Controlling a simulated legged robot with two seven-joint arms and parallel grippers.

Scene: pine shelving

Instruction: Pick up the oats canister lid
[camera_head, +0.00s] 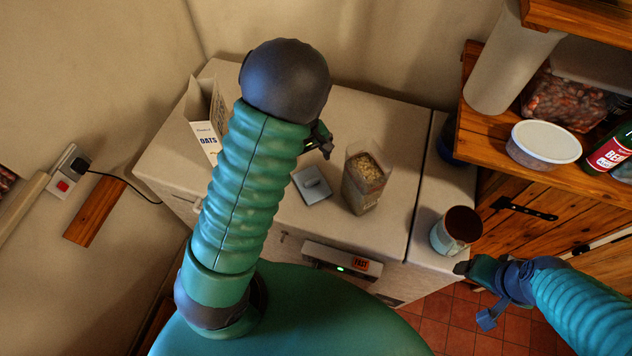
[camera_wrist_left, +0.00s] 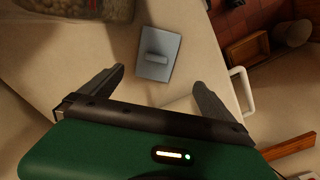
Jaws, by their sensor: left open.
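The lid is a flat grey square with a raised bar handle (camera_head: 312,186), lying on the pale worktop. It also shows in the left wrist view (camera_wrist_left: 158,55), beyond my fingertips and roughly between them. The clear oats canister (camera_head: 366,184) stands uncovered to its right, filled with oats; its lower part shows in the wrist view (camera_wrist_left: 85,8). My left gripper (camera_head: 321,140) is open and empty above and behind the lid, partly hidden by my arm. Its spread fingers show in the wrist view (camera_wrist_left: 158,93). My right gripper (camera_head: 478,292) has its fingers apart, below the mug.
An open oats carton (camera_head: 207,138) stands left of my left arm. A mug (camera_head: 456,232) sits near the worktop's right front edge. A shelf (camera_head: 490,135) at right holds a white-lidded tub (camera_head: 543,143) and a bottle (camera_head: 610,150).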

